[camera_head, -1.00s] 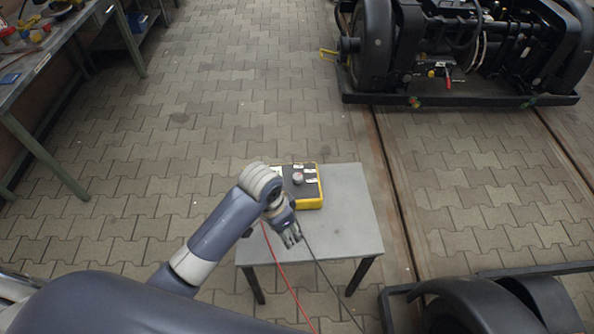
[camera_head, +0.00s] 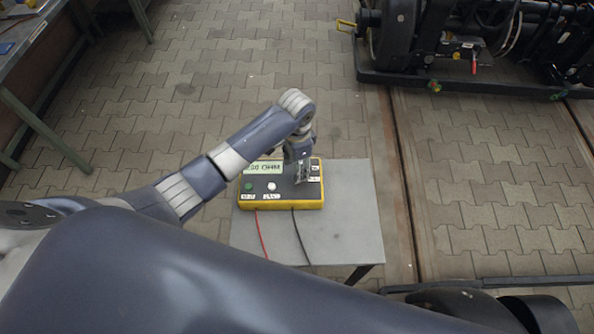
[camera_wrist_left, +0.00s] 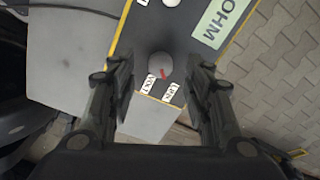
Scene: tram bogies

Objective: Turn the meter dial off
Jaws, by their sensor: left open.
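The yellow-edged meter (camera_head: 281,200) lies on a small grey table, its dark face up. The head view shows its pale display (camera_head: 264,167), a green button (camera_head: 249,186) and a white round knob (camera_head: 271,186). My left gripper (camera_head: 301,179) points down over the meter's right part, hiding the dial there. In the left wrist view the grey round dial (camera_wrist_left: 160,66) with a red mark sits between the open fingers of my left gripper (camera_wrist_left: 167,73), with gaps on both sides. Small white labels (camera_wrist_left: 170,91) lie beside the dial. My right gripper is out of view.
The grey table (camera_head: 350,215) has free room right of the meter. A red lead (camera_head: 261,235) and a black lead (camera_head: 300,235) run from the meter's front edge. A workbench (camera_head: 35,35) stands at upper left, a bogie (camera_head: 400,35) at upper right.

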